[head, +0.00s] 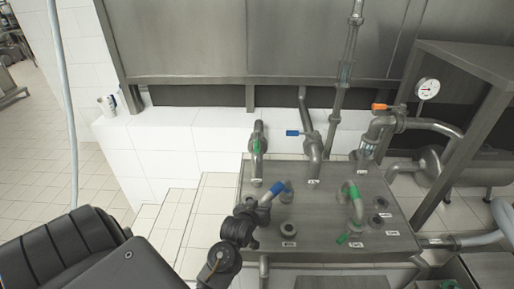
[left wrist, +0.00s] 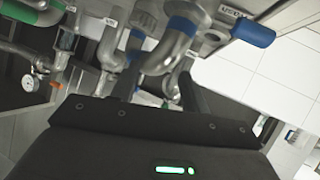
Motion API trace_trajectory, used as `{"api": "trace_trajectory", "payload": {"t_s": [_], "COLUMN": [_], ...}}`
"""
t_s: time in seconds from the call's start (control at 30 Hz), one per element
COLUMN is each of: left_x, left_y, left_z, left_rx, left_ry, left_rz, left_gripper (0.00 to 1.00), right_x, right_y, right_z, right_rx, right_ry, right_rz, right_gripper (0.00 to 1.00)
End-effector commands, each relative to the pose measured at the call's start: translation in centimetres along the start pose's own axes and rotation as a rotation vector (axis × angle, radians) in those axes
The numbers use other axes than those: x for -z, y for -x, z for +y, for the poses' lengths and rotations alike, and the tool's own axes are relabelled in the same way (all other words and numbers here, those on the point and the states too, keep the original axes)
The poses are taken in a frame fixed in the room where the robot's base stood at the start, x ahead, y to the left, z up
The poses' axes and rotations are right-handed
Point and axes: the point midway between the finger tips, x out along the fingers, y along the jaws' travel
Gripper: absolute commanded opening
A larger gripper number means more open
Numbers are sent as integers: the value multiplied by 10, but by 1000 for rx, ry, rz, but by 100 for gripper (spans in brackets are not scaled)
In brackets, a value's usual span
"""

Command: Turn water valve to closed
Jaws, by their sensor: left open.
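A bent metal pipe with a blue band (head: 277,189) stands on the steel panel (head: 318,225), just beyond my left gripper. In the left wrist view the blue-banded pipe (left wrist: 182,28) lies past the fingers, and a blue valve handle (left wrist: 250,32) sticks out at the upper right. My left gripper (head: 250,214) is open; its fingers (left wrist: 160,88) show as two dark bars. I cannot tell whether they touch the pipe. The handle is not clear in the head view, where my gripper covers that area. My right gripper is not in view.
A green-banded bent pipe (head: 351,192) with a green handle (head: 342,239) stands to the right on the panel. Behind are another blue handle (head: 293,133), an orange handle (head: 380,107) and a gauge (head: 427,88). A white tiled ledge (head: 160,130) lies behind left.

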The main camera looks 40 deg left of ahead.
Motion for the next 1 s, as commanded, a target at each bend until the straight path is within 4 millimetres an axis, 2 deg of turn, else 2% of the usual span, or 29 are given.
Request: {"api": "trace_trajectory", "payload": {"t_s": [0.1,0.3,0.4,0.53,0.77,1.0], "left_x": [40,107,128,140,143,160], "left_y": [-24,-56,-63,-65,-72,-106], "left_z": [-6,-24,-30,-34,-37,-47], "left_rx": [31,95,120,134,136,134], "left_ry": [111,319,393,433,437,436], "left_rz": [143,416,517,577,587,588], "left_gripper": [46,46,46,46,46,46], "right_x": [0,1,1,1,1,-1], "right_y": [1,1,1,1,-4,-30], "right_z": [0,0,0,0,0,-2], "right_rx": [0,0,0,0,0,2], "right_ry": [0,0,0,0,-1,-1], "right_rz": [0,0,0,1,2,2], "right_gripper": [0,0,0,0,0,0]}}
